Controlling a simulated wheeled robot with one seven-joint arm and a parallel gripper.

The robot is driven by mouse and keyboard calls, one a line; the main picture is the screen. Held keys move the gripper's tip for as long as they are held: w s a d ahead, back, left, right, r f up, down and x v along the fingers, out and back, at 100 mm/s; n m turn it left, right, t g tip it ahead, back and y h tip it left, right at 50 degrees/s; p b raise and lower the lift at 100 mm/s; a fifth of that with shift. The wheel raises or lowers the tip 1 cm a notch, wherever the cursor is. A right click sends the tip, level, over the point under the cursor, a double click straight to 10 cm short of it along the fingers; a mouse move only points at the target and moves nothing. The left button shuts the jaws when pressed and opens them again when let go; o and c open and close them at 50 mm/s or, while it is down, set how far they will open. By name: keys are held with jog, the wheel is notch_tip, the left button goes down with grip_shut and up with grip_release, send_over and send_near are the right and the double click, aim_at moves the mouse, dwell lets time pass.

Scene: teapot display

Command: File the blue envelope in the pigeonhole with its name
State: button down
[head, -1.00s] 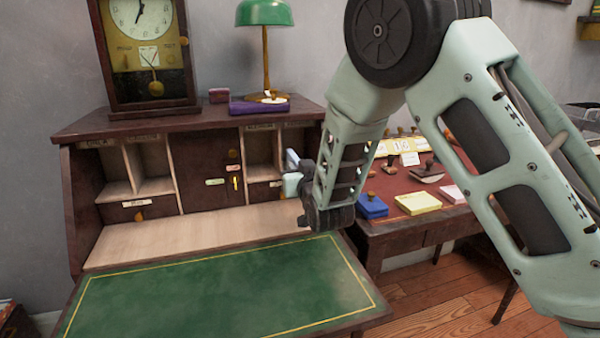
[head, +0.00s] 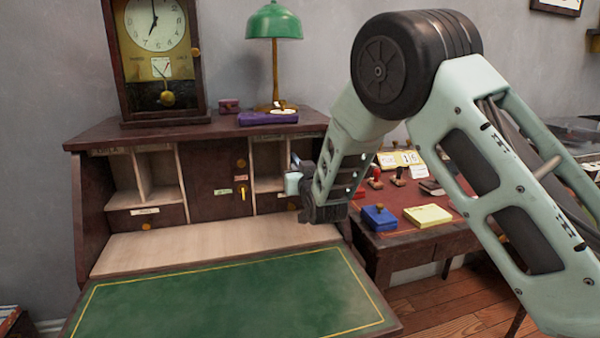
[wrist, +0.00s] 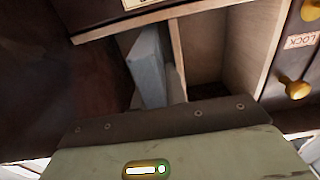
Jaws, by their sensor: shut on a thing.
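The blue envelope (wrist: 148,65) shows as a narrow pale blue-grey shape in the wrist view, at the mouth of the compartment left of a wooden divider (wrist: 178,60). My gripper (head: 293,184) is shut on it in front of the right-hand pigeonholes (head: 268,160) of the desk. In the head view only a small pale blue piece of the envelope (head: 294,159) shows above the gripper. The fingertips and most of the envelope are hidden. The name on the envelope cannot be read, nor the labels above the pigeonholes. I cannot tell how deep the envelope sits.
A small door (head: 215,180) with a brass key or knob is left of these pigeonholes. A clock (head: 155,60), green lamp (head: 274,24) and purple box (head: 268,118) stand on top. The green writing surface (head: 230,305) is clear. A side table with an ink pad (head: 380,217) is right.

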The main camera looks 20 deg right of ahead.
jog(key=c, duration=1.3)
grip_release()
jog(key=shift+a, duration=0.35)
jog(key=s, duration=1.1)
jog(key=s+d, duration=0.1)
jog(key=s, duration=0.5)
jog(key=shift+s, duration=0.15)
